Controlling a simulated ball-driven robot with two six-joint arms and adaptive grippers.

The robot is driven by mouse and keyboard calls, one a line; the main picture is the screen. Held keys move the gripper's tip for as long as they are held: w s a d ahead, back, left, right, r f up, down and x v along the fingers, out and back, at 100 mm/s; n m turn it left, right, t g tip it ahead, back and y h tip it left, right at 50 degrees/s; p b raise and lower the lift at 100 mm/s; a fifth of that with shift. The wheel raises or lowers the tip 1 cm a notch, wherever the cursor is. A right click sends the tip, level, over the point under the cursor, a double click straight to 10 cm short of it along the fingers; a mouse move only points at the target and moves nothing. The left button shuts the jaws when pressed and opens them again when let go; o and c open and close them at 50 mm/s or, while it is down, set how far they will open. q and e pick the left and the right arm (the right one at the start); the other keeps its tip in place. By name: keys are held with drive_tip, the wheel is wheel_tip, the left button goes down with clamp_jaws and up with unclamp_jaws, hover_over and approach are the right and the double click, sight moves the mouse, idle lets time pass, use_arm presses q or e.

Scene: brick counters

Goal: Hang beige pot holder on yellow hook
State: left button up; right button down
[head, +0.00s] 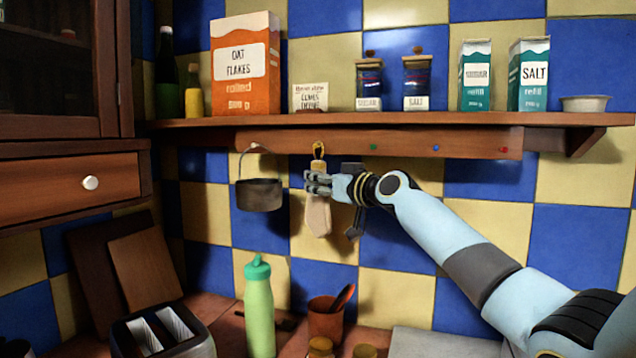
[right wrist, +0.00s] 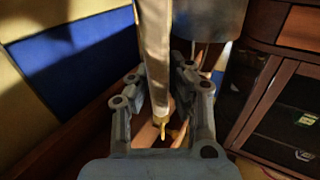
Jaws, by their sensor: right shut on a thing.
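The beige pot holder (head: 318,216) hangs upright below the wooden rail, with a yellow loop (head: 319,150) at its top. The loop reaches up to the rail at the yellow hook's place; I cannot tell whether it is around the hook. My right gripper (head: 318,184) is shut on the upper part of the pot holder. In the right wrist view the pot holder (right wrist: 155,45) runs edge-on between the fingers, with yellow (right wrist: 164,128) at its end near the rail. My left gripper is not in view.
The rail (head: 470,141) has green (head: 373,147), blue (head: 436,148) and red (head: 502,149) hooks. A dark pan (head: 260,196) hangs left of the pot holder, a dark utensil (head: 353,232) just behind my gripper. A green bottle (head: 259,310) and toaster (head: 165,332) stand below.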

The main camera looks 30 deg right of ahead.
drive_tip(key=c, duration=1.2)
unclamp_jaws()
drive_tip(key=s, duration=0.4)
drive_tip(key=s+d, duration=0.1)
drive_tip(key=s, duration=0.3)
drive_tip(key=s+d, duration=0.1)
drive_tip(key=s, duration=0.2)
drive_tip(key=shift+s+d, duration=0.15)
drive_tip(key=shift+s, duration=0.25)
